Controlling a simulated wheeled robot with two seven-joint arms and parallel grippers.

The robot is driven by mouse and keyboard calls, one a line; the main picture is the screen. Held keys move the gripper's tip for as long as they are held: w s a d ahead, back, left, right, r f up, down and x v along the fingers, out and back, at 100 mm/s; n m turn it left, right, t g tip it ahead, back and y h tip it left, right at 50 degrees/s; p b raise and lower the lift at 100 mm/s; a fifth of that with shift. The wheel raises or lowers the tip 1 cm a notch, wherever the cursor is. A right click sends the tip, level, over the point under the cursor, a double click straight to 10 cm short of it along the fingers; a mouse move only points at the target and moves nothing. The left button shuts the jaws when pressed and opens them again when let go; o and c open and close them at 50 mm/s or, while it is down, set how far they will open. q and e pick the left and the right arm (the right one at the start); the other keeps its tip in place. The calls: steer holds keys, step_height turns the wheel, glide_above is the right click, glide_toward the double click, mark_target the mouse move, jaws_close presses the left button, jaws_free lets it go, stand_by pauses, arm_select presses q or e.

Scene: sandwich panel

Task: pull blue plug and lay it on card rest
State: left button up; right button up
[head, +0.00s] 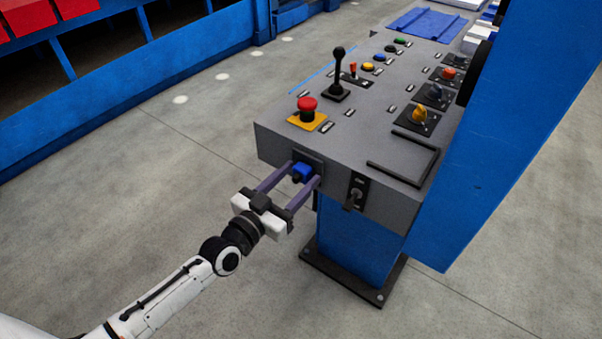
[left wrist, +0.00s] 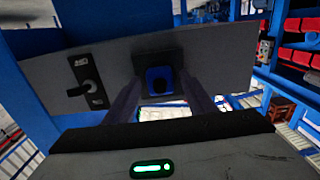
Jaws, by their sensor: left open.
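The blue plug (head: 301,172) sits in a dark socket plate on the near end face of the grey panel (head: 275,142). In the left wrist view the plug (left wrist: 152,73) is a blue block with a dark round centre. My left gripper (head: 303,174) is open, with one finger on each side of the plug. The fingertips are close to the panel face; I cannot tell whether they touch the plug. A black angled edging (head: 405,172), which may be the card rest, lies empty on the panel top near the right corner. My right gripper is out of view.
A red mushroom button (head: 307,105) on a yellow plate and a black lever (head: 338,75) stand on the panel top. A key switch (head: 355,192) is right of the plug. A blue post (head: 500,130) rises along the panel's right side. Floor left of the panel is clear.

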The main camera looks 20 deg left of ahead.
mark_target(294, 180)
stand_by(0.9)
arm_select(q)
jaws_close()
steer(key=shift+p+v, duration=0.8)
steer(key=shift+v, duration=0.35)
steer(key=shift+p+v, duration=0.4)
steer(key=shift+v, duration=0.45)
steer(key=shift+p+v, duration=0.35)
steer(key=shift+v, duration=0.5)
steer(key=shift+s, duration=0.15)
